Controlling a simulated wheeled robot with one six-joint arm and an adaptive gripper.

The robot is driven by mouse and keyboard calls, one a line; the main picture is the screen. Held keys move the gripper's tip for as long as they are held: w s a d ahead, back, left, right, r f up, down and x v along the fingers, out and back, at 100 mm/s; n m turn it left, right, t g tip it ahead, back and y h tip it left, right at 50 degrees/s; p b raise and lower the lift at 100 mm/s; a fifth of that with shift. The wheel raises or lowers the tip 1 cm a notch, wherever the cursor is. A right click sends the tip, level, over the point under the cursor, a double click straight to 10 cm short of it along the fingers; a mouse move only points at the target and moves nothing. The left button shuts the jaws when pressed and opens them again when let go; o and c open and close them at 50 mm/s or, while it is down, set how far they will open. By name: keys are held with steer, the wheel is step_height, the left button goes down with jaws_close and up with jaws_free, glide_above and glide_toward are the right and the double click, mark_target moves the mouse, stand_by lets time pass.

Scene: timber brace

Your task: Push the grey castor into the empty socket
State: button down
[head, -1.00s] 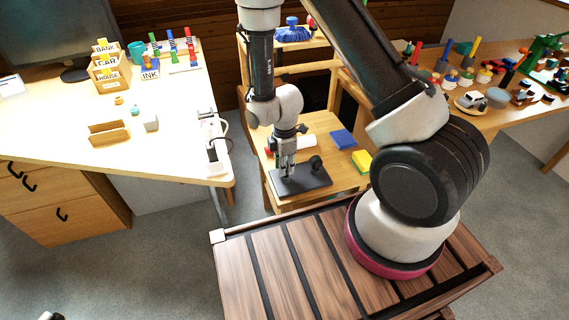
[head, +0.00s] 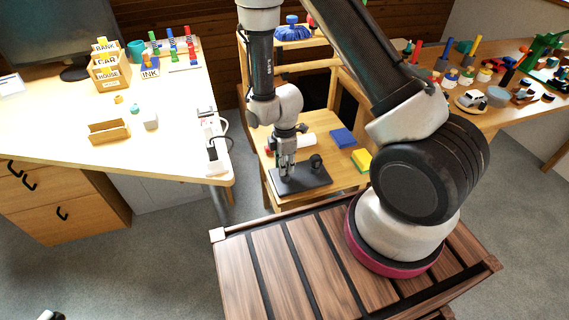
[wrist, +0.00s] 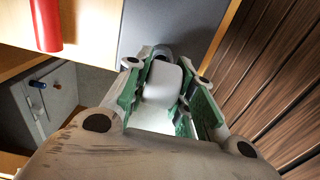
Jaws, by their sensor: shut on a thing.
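The dark board (head: 318,184) lies on the small wooden table. My gripper (head: 287,173) points down over its left half, with its fingertips close to the board. In the wrist view my gripper (wrist: 165,95) has its green-lined fingers closed around a pale grey rounded piece, the grey castor (wrist: 163,82). Its lower end and any socket under it are hidden. A black castor-like piece (head: 316,161) stands on the board to the right of my gripper. I cannot tell whether the grey castor is seated.
A white cylinder (head: 305,141), a blue block (head: 343,138) and a yellow block (head: 362,159) lie behind and right of the board. A red cylinder (wrist: 45,25) shows in the wrist view. The slatted bench (head: 270,265) is in front.

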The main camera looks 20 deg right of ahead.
steer(key=shift+f, duration=1.15)
stand_by(1.1)
steer(key=shift+r, duration=1.1)
steer(key=shift+f, duration=1.15)
stand_by(1.3)
steer(key=c, duration=1.1)
jaws_free()
steer(key=shift+c, duration=0.2)
step_height(320, 180, up, 12)
